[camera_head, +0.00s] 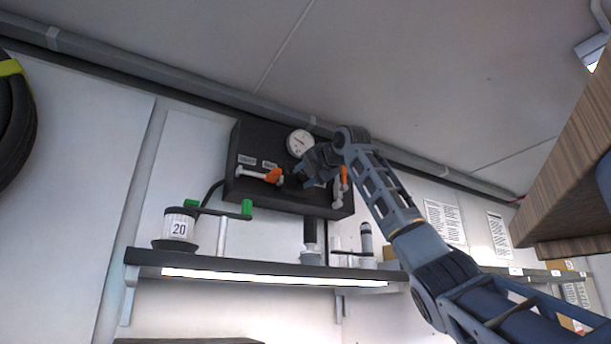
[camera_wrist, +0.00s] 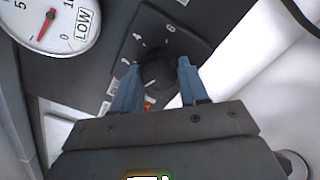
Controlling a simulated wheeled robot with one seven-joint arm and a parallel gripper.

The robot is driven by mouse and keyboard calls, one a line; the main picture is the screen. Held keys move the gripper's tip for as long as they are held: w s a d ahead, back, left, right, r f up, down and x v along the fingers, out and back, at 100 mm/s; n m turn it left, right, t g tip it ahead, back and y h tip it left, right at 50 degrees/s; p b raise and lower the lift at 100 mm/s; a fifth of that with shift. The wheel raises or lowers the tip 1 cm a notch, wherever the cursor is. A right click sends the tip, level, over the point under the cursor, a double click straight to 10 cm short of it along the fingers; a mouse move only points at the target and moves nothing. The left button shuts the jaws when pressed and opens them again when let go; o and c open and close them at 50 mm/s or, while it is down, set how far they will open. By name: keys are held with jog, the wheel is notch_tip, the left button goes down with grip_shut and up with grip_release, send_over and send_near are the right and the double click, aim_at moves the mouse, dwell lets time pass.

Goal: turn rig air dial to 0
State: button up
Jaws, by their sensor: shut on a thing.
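A round black dial knob (camera_wrist: 157,70) shows in the wrist view on a dark plate (camera_wrist: 188,38) with white numbers; a 4 and a 6 can be made out. My gripper (camera_wrist: 161,76) has its two blue fingers on either side of this knob, shut on it. Small white labels below the knob are partly hidden by the left finger. In the head view my gripper (camera_head: 316,165) is against the black panel box (camera_head: 243,146) on the wall and hides the dial.
A white gauge (camera_head: 300,142) with a red needle and a LOW label sits beside the dial. Valves with an orange handle (camera_head: 273,175) and another orange handle (camera_head: 344,178) flank my gripper. A lit shelf (camera_head: 260,265) below holds a jar marked 20 (camera_head: 179,228).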

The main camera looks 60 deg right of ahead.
jog(key=shift+f+n, duration=0.2)
jog(key=shift+n, duration=0.6)
jog(key=o, duration=1.1)
jog(key=shift+r, duration=0.1)
jog(key=shift+c, duration=0.2)
jog(key=b+v, duration=0.2)
jog(key=v, duration=0.5)
jog(key=shift+s+b, duration=0.4)
jog(key=shift+a, duration=0.15)
